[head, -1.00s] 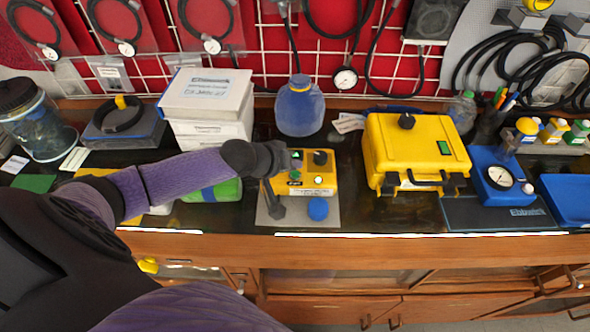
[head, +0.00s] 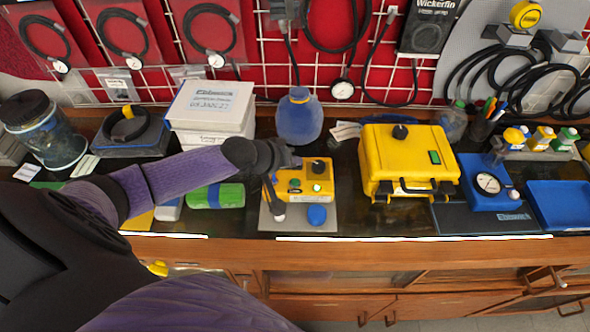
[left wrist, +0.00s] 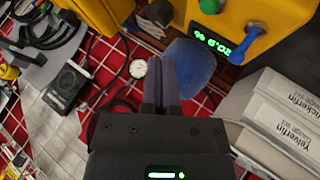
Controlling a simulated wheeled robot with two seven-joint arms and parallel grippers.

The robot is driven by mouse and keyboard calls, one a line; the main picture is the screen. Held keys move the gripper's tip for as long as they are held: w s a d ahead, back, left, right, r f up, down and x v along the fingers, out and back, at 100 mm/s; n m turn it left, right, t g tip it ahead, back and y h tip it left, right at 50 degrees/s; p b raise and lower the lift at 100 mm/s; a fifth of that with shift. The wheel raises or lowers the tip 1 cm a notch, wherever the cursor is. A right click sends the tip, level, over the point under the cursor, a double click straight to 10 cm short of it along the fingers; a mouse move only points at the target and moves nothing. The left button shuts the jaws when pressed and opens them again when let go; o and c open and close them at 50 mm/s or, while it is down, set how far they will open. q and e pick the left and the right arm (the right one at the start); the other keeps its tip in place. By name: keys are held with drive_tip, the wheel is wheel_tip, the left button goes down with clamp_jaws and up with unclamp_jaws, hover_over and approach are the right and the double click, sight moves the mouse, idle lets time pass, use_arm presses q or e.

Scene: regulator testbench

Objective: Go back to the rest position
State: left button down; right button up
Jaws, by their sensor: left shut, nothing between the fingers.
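My left gripper (head: 292,160) is shut and empty. In the head view it reaches in from the left, in front of the top left part of the yellow regulator box (head: 318,180). I cannot tell whether they touch. In the left wrist view the gripper's two fingers (left wrist: 161,85) lie together with nothing between them. The yellow box, with a green lit display (left wrist: 225,42), shows at the top right there. My right gripper is in neither view.
A blue bottle (head: 299,118) stands behind the yellow box. White boxes (head: 210,104) are stacked to its left, and a green-wrapped item (head: 216,195) lies below my forearm. A yellow case (head: 408,160) stands to the right. The red wall with a wire grid (head: 270,45) closes the back.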

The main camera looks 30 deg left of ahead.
use_arm(q)
drive_tip(key=s+d+f+m+g, duration=0.25)
drive_tip(key=s+d+m, duration=0.35)
drive_tip(key=s+d, duration=0.55)
drive_tip(key=s+a+r+m+g+y, duration=0.2)
drive_tip(key=s+r+g, duration=0.1)
drive_tip(key=s, duration=0.7)
drive_tip(key=s+f+g+b, duration=0.25)
drive_tip(key=f+b, duration=0.45)
drive_tip(key=f, duration=1.8)
drive_tip(key=s+a+f+b, duration=0.3)
drive_tip(key=s+f+b, duration=0.1)
drive_tip(key=s+f, duration=0.9)
drive_tip(key=shift+s+f+y, duration=0.3)
drive_tip(key=shift+f+y, duration=0.1)
drive_tip(key=shift+f, duration=0.35)
